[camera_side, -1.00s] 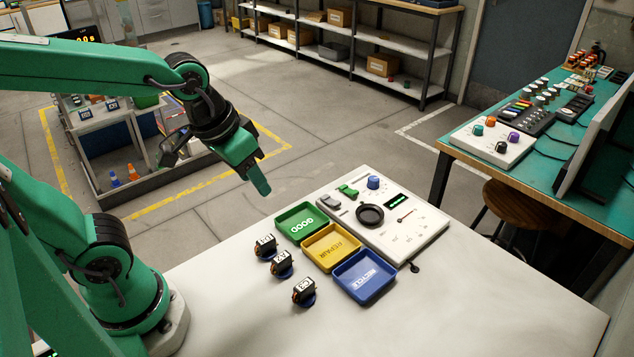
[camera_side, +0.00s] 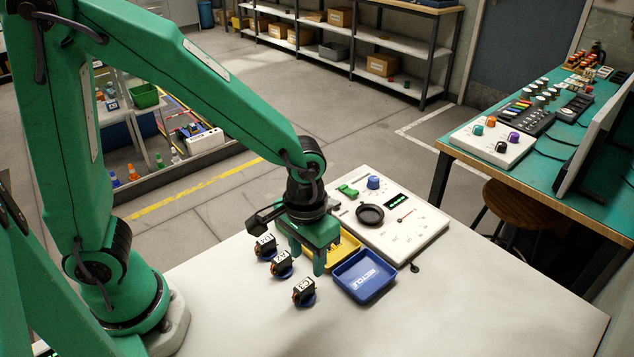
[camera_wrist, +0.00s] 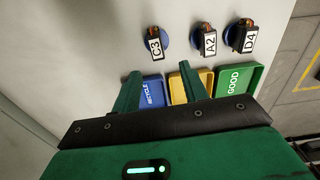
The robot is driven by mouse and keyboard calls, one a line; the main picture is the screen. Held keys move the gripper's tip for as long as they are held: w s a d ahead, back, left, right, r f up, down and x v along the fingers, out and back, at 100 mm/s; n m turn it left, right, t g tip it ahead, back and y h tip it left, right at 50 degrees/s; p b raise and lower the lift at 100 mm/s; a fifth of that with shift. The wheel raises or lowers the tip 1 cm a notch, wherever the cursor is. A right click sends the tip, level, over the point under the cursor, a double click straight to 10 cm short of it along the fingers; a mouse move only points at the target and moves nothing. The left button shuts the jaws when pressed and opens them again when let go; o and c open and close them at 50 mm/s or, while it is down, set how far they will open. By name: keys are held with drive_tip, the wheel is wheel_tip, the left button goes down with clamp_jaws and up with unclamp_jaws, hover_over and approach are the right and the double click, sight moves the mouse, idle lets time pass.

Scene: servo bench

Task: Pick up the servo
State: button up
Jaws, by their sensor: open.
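Three small dark servos with white labels stand on blue round bases on the white table. In the side view, servo D4 (camera_side: 265,243) is farthest, A2 (camera_side: 281,262) is in the middle and C3 (camera_side: 303,289) is nearest. The wrist view shows C3 (camera_wrist: 155,44) at left, A2 (camera_wrist: 209,42) and D4 (camera_wrist: 244,37) at right. My gripper (camera_side: 308,260) is open and empty, fingers pointing down, just right of the servos and in front of the yellow tray. In the wrist view its fingertips (camera_wrist: 161,68) are apart, below the servos, with none between them.
The blue RECYCLE tray (camera_side: 365,276) and yellow tray (camera_side: 346,249) lie right of the servos. The green GOOD tray (camera_wrist: 236,79) is hidden behind my gripper in the side view. A white test panel (camera_side: 415,234) stands beyond. The table's front is clear.

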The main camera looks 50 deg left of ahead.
sight(308, 281)
drive_tip(key=shift+f, duration=0.2)
drive_tip(key=shift+f, duration=1.2)
drive_tip(key=shift+f, duration=0.15)
drive_tip(key=shift+s+d+f, duration=0.15)
drive_tip(key=shift+f, duration=2.3)
clamp_jaws()
